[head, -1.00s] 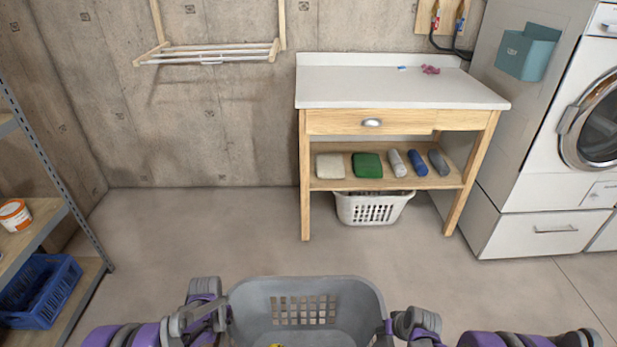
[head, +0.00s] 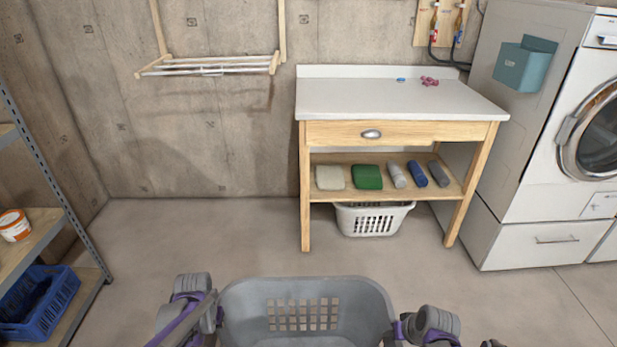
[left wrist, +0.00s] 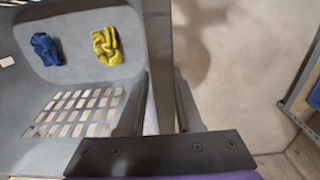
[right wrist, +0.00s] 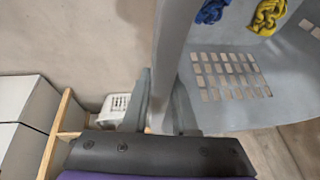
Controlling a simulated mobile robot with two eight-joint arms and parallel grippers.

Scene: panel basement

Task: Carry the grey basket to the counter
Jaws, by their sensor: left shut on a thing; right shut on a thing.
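The grey basket (head: 303,308) is at the bottom middle of the head view, held between my two arms. My left gripper (left wrist: 160,100) is shut on its rim at one side, and my right gripper (right wrist: 160,100) is shut on the rim at the opposite side. A blue cloth (left wrist: 46,49) and a yellow cloth (left wrist: 106,45) lie inside the basket. The counter (head: 390,98) stands ahead, right of centre, with a white top over a wooden frame. The basket is apart from it, with floor between them.
The counter top holds a small blue item (head: 401,80) and a pink item (head: 429,81) near the back. A white basket (head: 372,219) sits under the counter. A shelf with a blue crate (head: 40,305) stands left, a washer (head: 590,150) right. The floor ahead is clear.

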